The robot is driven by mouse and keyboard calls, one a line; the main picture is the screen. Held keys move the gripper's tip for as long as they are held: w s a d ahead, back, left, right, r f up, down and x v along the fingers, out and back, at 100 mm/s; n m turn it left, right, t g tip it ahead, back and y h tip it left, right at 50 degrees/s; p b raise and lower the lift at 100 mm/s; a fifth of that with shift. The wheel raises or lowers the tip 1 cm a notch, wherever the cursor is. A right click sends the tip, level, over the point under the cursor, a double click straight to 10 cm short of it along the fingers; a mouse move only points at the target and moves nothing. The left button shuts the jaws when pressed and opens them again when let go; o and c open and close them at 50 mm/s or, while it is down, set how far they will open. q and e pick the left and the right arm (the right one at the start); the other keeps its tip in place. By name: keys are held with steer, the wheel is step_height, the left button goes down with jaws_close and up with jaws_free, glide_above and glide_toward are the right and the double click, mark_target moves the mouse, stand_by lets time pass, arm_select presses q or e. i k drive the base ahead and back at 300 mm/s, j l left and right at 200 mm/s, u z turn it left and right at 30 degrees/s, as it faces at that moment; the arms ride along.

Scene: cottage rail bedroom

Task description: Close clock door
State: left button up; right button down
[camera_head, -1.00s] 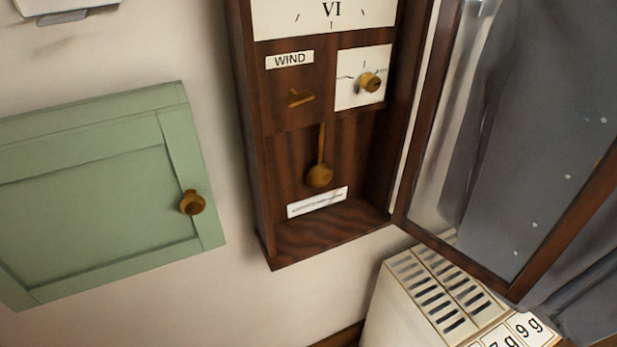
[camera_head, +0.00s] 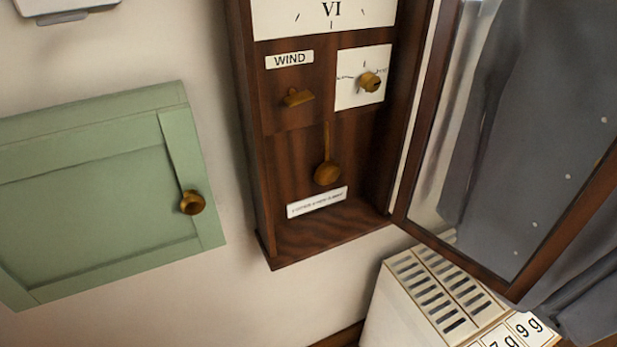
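A dark wooden wall clock case (camera_head: 318,240) stands in the middle of the head view, its top cut off by the frame. Its glass-paned clock door (camera_head: 455,262) is swung open to the right, hinged at the case's right side. Inside are the white dial (camera_head: 330,18), a "WIND" label (camera_head: 290,59) above a brass key (camera_head: 297,97), a small dial with a brass knob (camera_head: 370,82), and a brass pendulum (camera_head: 327,173). Neither of my grippers is in view.
A green cabinet door (camera_head: 90,200) with a brass knob (camera_head: 192,202) is on the wall at left. A cream slotted box (camera_head: 435,295) stands below the clock door. Grey cloth (camera_head: 520,110) shows through and beside the glass.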

mark_target(602, 183)
steer(key=l, duration=1.1)
steer(key=k+l+u, duration=0.1)
steer(key=l, duration=0.95)
steer(key=k+l, duration=0.1)
steer(key=l, duration=2.05)
steer(key=l+u, duration=0.1)
steer(key=u, duration=0.3)
steer(key=l+u, duration=0.1)
steer(key=u, duration=0.3)
steer(key=k+u, duration=0.1)
steer(key=u, duration=0.3)
steer(key=l+u, duration=0.1)
steer(key=u, duration=0.25)
steer(key=k, duration=0.05)
